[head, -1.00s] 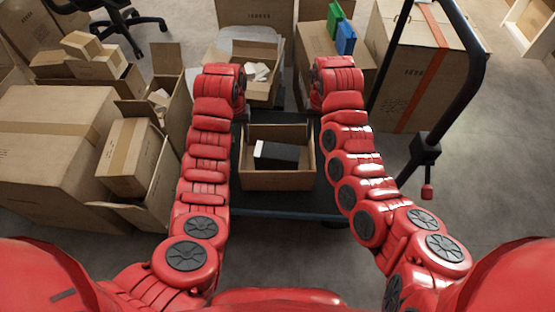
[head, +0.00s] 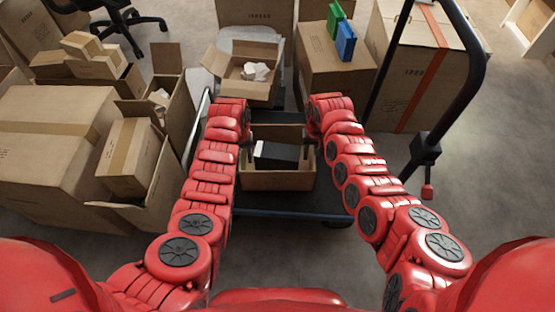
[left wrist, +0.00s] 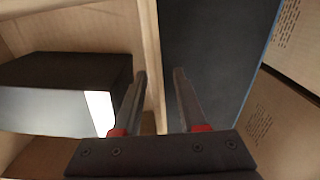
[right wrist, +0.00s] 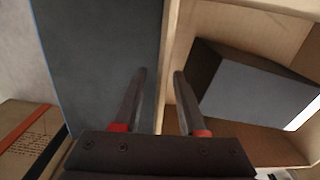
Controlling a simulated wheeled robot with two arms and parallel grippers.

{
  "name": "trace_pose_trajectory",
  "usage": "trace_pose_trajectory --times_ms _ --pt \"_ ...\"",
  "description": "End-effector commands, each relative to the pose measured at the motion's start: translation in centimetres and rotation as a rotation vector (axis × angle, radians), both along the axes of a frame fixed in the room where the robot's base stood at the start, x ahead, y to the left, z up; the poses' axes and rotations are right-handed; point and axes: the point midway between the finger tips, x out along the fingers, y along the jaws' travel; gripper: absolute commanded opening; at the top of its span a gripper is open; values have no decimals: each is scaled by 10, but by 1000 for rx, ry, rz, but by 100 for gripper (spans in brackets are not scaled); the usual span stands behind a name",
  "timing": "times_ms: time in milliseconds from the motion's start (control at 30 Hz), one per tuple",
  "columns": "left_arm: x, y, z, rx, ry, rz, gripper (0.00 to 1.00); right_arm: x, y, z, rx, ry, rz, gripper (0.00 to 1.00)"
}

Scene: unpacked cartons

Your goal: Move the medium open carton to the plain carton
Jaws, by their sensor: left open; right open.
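An open carton (head: 277,181) with a black box (head: 277,154) inside sits on the dark platform cart. I take it as the medium one, though I cannot be sure. My left gripper (head: 245,148) is open at its left wall; in the left wrist view the wall's top edge (left wrist: 150,50) runs between the fingers (left wrist: 158,100). My right gripper (head: 312,142) is open at its right wall; that wall edge (right wrist: 169,50) runs between the fingers (right wrist: 159,100). Neither gripper is closed on the wall. I cannot tell which carton is the plain one.
Another open carton (head: 235,88) with crumpled white pieces stands just behind. A closed carton (head: 318,82) bears a green and a blue item. Several cartons (head: 50,140) crowd the left. The cart's black handle (head: 478,85) rises at right; open floor (head: 480,190) lies beyond it.

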Motion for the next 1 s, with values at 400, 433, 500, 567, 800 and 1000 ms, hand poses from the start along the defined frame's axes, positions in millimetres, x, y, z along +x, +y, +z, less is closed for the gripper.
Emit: trace_pose_trajectory --times_ms 400,433,500,567,800,1000 --pt "0 0 1 0 0 0 3 0 0 0 0 1 0 3" --pt "0 0 1 0 0 0 0 0 0 0 0 0 0 0" --pt "0 0 1 0 0 0 0 0 0 0 0 1 0 0" --pt "0 0 1 0 0 1 0 0 0 0 0 1 0 0" --pt "0 0 1 -1 0 1 0 0 0 0 0 1 0 0" --pt "0 0 1 -1 0 1 0 0 0 0 0 1 0 0"
